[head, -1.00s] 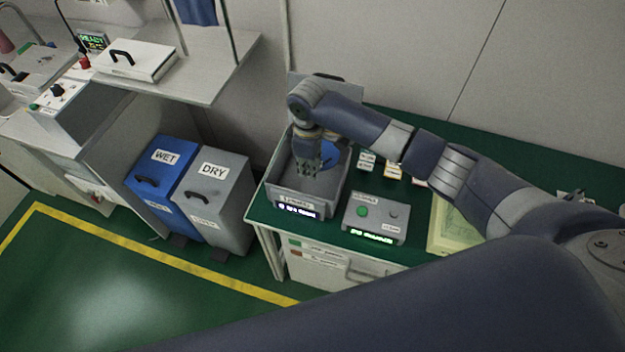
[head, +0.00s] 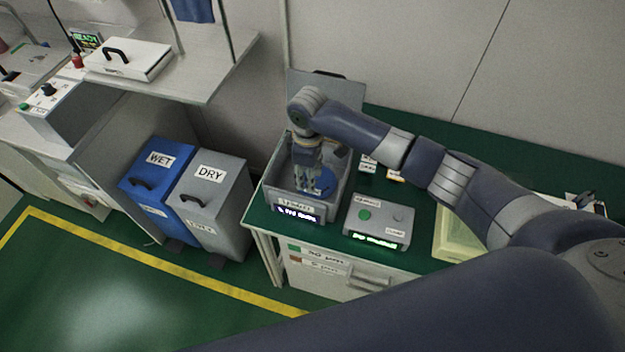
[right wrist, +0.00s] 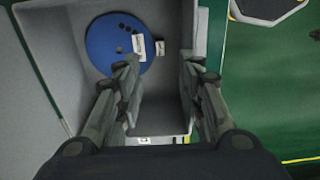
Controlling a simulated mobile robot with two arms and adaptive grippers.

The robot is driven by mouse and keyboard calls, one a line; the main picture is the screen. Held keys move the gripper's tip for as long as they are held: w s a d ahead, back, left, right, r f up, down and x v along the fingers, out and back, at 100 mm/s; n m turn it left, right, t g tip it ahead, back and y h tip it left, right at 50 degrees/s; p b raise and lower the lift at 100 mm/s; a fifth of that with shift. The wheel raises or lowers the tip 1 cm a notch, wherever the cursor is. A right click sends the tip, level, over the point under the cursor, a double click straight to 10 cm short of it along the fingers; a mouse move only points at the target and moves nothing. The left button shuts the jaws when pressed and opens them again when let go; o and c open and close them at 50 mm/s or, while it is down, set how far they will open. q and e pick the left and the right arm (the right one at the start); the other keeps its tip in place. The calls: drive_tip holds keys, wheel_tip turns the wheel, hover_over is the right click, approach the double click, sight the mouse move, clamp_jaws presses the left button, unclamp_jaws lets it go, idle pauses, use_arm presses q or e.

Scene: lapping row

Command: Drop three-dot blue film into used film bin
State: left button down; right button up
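A blue film disc (head: 325,182) lies in an open grey bin (head: 283,201) on the green bench; the bin's front label is too blurred to read surely. In the right wrist view the disc (right wrist: 101,55) shows small dark dots near its far edge and a white tag (right wrist: 138,46). My right gripper (head: 304,186) reaches down into the bin beside the disc. In the right wrist view its fingers (right wrist: 160,75) are spread, with nothing between them. The left finger partly covers the disc's edge; contact cannot be told. My left gripper is not in view.
A button box (head: 378,222) with a lit display stands right of the bin. A raised lid (head: 325,88) is behind it. Blue WET (head: 146,185) and grey DRY (head: 215,195) bins stand on the floor to the left. Small labelled items sit behind the button box.

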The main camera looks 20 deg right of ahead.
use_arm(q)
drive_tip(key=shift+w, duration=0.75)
use_arm(e)
wheel_tip(320, 180, up, 12)
drive_tip(key=shift+f, duration=0.1)
